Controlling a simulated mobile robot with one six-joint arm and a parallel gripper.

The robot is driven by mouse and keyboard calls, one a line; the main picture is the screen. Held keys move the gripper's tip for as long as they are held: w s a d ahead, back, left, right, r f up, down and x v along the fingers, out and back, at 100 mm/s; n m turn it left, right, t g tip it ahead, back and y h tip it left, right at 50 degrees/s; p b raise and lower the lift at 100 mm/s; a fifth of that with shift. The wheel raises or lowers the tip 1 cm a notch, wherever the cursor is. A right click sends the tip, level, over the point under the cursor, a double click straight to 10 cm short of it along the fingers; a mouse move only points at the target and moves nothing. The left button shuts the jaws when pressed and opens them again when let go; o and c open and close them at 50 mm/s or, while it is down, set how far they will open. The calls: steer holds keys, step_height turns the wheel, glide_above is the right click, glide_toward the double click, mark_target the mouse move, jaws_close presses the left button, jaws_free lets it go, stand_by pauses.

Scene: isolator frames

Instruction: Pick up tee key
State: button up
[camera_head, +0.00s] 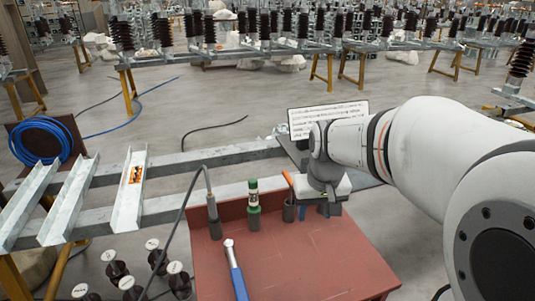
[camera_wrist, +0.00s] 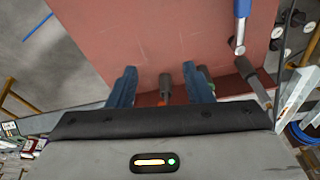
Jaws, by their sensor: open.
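A tool with an orange bar (camera_head: 287,178) stands in a dark grey holder (camera_head: 289,211) at the back edge of the red-brown table (camera_head: 300,260); it may be the tee key, but its shape is mostly hidden. My gripper (camera_head: 320,210) points down just right of it in the head view, its blue fingers apart and empty as far as I can see. In the wrist view the two blue fingers (camera_wrist: 158,72) are spread wide, and the orange piece (camera_wrist: 165,90) shows between them, partly hidden by the gripper body. I cannot tell any contact.
A green and white bottle-like item (camera_head: 253,195) and a cabled grey rod (camera_head: 212,205) stand in holders to the left. A blue-handled wrench (camera_head: 236,272) lies on the table. Metal rails (camera_head: 130,200) and a white text panel (camera_head: 328,117) are behind. The table's right half is clear.

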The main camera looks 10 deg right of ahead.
steer(key=shift+g, duration=0.4)
steer(key=w+f+p, duration=0.1)
steer(key=w+f, duration=0.1)
steer(key=w, duration=0.6)
steer(key=w+f+p, duration=0.2)
steer(key=w, duration=0.6)
steer(key=w+f+p, duration=0.1)
steer(key=w+p, duration=0.1)
steer(key=w, duration=0.6)
steer(key=shift+a+f, duration=0.15)
steer(key=shift+f, duration=0.25)
steer(key=p, duration=0.2)
glide_above(290, 201)
steer(key=f, duration=0.7)
steer(key=shift+w+f, duration=0.2)
steer(key=shift+f, duration=0.1)
jaws_close()
